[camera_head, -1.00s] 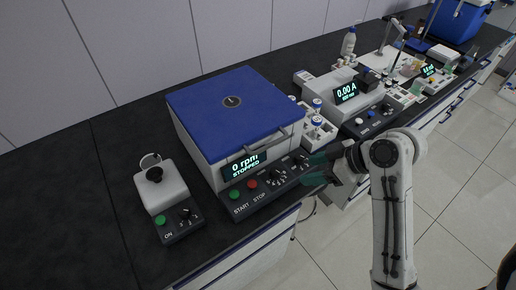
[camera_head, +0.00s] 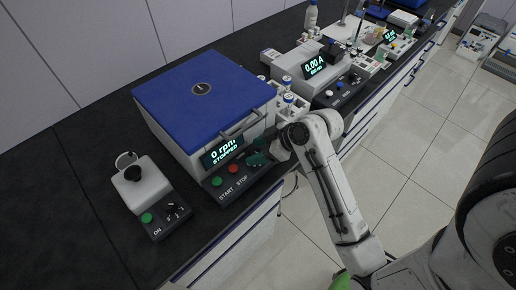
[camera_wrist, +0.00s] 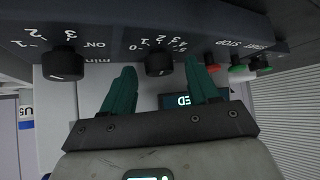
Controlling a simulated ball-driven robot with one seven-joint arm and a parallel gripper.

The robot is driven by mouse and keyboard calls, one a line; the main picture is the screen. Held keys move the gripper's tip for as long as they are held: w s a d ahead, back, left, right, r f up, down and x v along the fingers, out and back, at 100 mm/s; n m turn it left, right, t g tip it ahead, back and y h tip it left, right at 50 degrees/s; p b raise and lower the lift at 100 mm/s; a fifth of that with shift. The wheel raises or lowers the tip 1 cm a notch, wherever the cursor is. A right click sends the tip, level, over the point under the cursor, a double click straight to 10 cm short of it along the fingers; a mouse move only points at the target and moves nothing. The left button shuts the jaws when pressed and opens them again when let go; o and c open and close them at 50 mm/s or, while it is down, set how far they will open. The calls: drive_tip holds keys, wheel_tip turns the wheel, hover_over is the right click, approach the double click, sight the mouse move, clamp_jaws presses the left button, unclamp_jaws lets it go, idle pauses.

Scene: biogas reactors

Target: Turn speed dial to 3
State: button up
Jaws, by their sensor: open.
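A black dial (camera_wrist: 158,62) with a printed scale from 0 to 5 sits on the dark front panel of the blue-lidded centrifuge (camera_head: 206,88). My gripper (camera_wrist: 161,76) is open, with its two green fingers pointing at the panel on either side of this dial. The numbers appear inverted in the wrist view. I cannot tell whether the fingers touch the dial or which number it points to. In the head view my gripper (camera_head: 260,158) and wrist cover the dials. The display (camera_head: 222,151) reads 0 rpm, STOPPED.
A second black dial (camera_wrist: 65,63), marked min, is left of the fingers in the wrist view. The green START button (camera_head: 217,182) and red STOP button (camera_head: 234,169) are close by. A small white mixer (camera_head: 139,184) with its own dial stands to the left.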

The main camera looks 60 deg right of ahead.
drive_tip(key=shift+f, duration=0.1)
drive_tip(key=shift+c, duration=0.3)
drive_tip(key=c, duration=1)
drive_tip(key=shift+a, duration=0.1)
drive_tip(key=shift+a+m+h+p, duration=0.1)
drive_tip(key=shift+m+h+p, duration=0.5)
drive_tip(key=shift+m+h, duration=0.3)
drive_tip(key=shift+a+m+h+p, duration=0.15)
drive_tip(key=shift+m+h+p, duration=0.65)
drive_tip(key=shift+m+h, duration=0.9)
drive_tip(key=shift+m+y, duration=0.3)
drive_tip(key=shift+m, duration=0.1)
